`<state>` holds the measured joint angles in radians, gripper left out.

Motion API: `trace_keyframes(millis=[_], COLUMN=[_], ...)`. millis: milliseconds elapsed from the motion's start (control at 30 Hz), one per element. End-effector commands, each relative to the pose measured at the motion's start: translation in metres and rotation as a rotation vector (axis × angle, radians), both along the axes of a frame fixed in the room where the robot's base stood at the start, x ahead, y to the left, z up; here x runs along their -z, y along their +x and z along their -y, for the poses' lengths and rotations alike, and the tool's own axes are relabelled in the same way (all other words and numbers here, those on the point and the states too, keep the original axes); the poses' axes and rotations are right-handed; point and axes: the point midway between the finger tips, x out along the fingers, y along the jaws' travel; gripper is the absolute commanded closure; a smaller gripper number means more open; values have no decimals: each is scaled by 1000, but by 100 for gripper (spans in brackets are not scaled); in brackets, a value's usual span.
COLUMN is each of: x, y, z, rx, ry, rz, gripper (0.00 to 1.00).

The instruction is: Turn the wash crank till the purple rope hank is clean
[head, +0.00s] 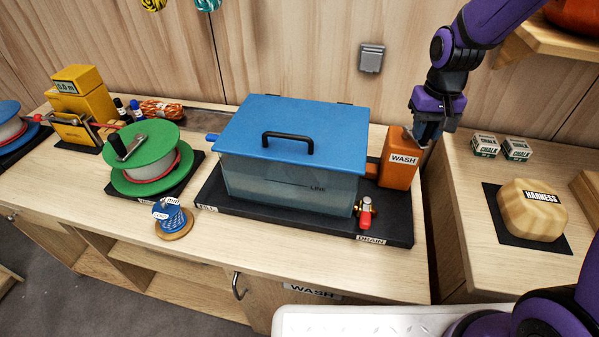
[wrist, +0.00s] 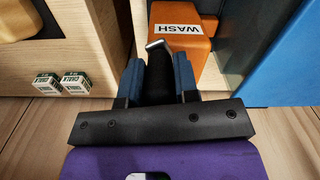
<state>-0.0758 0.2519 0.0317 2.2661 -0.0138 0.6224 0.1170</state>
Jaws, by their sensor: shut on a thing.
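The orange wash box (head: 400,160), labelled WASH, stands at the right end of the wash tank (head: 290,185). It also shows in the wrist view (wrist: 178,48). The tank has clear walls, a shut blue lid (head: 300,120) and murky liquid inside. My gripper (head: 428,132) is at the right side of the wash box. In the wrist view its blue fingers are shut on the crank's black handle (wrist: 157,75), with a bit of metal crank arm (wrist: 158,44) at its far end. I cannot make out the purple rope hank; it may be hidden in the murky tank.
A red-handled drain tap (head: 366,212) sticks out at the tank's front right. A green reel (head: 145,155) and a small blue spool (head: 170,218) stand to the left. On the right bench are chalk boxes (head: 485,146) and a harness block (head: 530,208). A gap separates the benches.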

Motion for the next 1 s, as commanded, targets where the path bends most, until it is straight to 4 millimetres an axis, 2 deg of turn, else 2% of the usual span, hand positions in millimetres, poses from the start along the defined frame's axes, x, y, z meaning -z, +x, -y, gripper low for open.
trace_keyframes(millis=[133,167,267,533,667,767,1000], x=[1,1,1,0,-8,-22,-67], y=[-1,-1,-1,0,0,0,1], z=[0,0,0,0,0,0,0], rx=[0,0,0,0,0,0,0], ry=[0,0,0,0,0,0,0], rz=[-3,-3,-2,-1,1,2,4], gripper=[94,65,42,42,42,42,42])
